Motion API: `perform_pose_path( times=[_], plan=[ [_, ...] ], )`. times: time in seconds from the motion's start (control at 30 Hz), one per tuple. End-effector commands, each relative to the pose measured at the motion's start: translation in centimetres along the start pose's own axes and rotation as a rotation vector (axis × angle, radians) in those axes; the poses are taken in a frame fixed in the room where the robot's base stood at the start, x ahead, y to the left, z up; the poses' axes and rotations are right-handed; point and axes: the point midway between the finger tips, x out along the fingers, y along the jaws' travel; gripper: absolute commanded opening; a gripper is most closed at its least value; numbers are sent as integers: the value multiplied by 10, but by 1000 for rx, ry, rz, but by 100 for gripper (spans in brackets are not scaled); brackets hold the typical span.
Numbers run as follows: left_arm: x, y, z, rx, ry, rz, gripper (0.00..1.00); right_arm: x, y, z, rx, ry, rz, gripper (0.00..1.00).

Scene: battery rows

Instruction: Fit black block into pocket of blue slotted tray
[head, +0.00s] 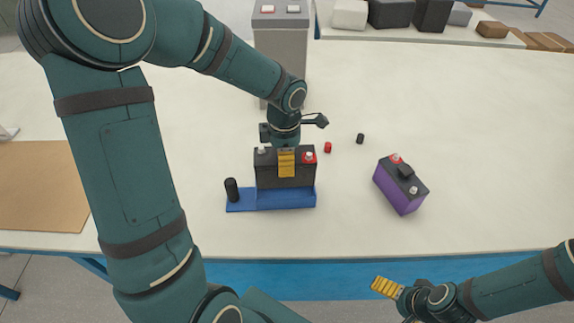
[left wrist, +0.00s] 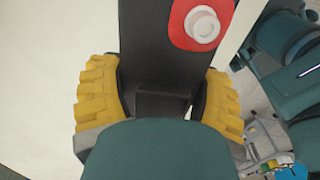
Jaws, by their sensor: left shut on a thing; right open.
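The black block (head: 268,177) is a battery with a white terminal on its left and a red-ringed terminal on its right. It stands upright at the blue slotted tray (head: 240,205), over the tray's right part; I cannot tell whether it is fully seated. My left gripper (head: 286,163) is shut on the block from above; its yellow fingers also show on both sides of the block (left wrist: 150,45) in the left wrist view. A small black cylinder (head: 231,189) stands at the tray's left end. My right gripper (head: 385,287) is open and empty before the table's front edge.
A purple and black battery (head: 400,190) stands to the right. A red cap (head: 327,147) and a black cap (head: 360,139) lie behind the tray. A grey battery-like box (head: 282,45) stands at the back. A brown board (head: 40,185) lies left. The table's right side is clear.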

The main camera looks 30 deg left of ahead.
Motion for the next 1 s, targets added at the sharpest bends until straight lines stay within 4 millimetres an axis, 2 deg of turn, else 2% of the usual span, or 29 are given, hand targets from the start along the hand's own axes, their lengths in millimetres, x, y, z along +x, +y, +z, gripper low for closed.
perform_pose_path(
  times=[0.1,0.37,0.7,1.0],
  plan=[
    [20,0,0,0,-1,0,24,12,4,2,-2,-4,0,100],
    [37,0,0,0,-2,2,24,19,7,2,-3,-2,0,100],
    [79,0,0,0,-2,1,24,39,14,0,-4,8,0,100],
    [80,1,0,0,-2,3,24,38,14,-1,-4,10,0,100]
  ],
)
